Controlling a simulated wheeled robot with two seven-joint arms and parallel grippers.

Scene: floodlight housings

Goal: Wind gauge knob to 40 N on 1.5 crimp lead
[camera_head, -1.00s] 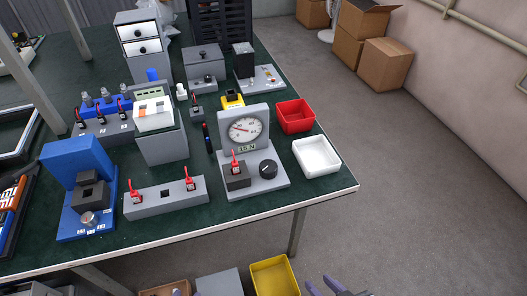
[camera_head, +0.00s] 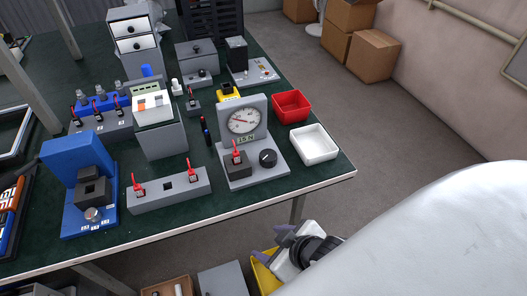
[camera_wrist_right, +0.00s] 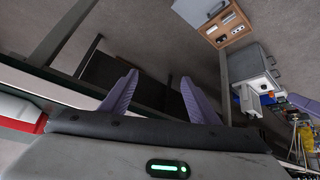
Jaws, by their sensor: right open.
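The gauge stand (camera_head: 253,172) is grey with a round white dial (camera_head: 243,120) and a small display whose digits I cannot read surely. Its black knob (camera_head: 267,158) sits at the front right of the base. A red crimp lead (camera_head: 237,150) stands in the dark block (camera_head: 237,168) left of the knob. My right gripper (camera_head: 275,241) is below the table's front edge, apart from the gauge and partly hidden by my arm. In the right wrist view its purple fingers (camera_wrist_right: 158,92) are spread with nothing between them. My left gripper is out of view.
A grey holder (camera_head: 168,194) with two red leads lies left of the gauge, and a blue press (camera_head: 78,190) further left. A white tray (camera_head: 316,146) and a red tray (camera_head: 291,107) stand right of it. A yellow bin (camera_head: 262,277) is below the table.

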